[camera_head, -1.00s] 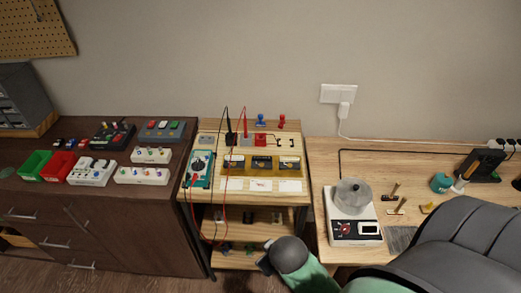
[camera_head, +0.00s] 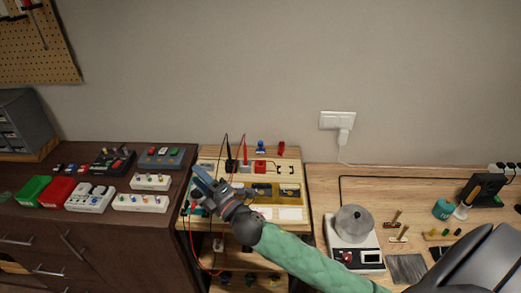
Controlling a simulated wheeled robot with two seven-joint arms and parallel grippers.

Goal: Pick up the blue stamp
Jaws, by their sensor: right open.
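The blue stamp (camera_head: 260,147) stands upright at the back of the small wooden shelf unit's top (camera_head: 292,187), to the left of a red stamp (camera_head: 281,148). My right gripper (camera_head: 203,179) reaches in from the lower right on a green-sleeved arm. It is open, with nothing seen between its fingers, over the left part of the shelf top. It is in front of and left of the blue stamp, clear of it. It hides much of the multimeter (camera_head: 188,211). My left gripper is not in view.
Black and red probes (camera_head: 244,148) with cables stand left of the stamps. A red ink pad (camera_head: 260,167) lies before them. The dark cabinet (camera_head: 95,228) on the left holds bins and switch boxes. A scale with a metal pot (camera_head: 353,222) stands on the right desk.

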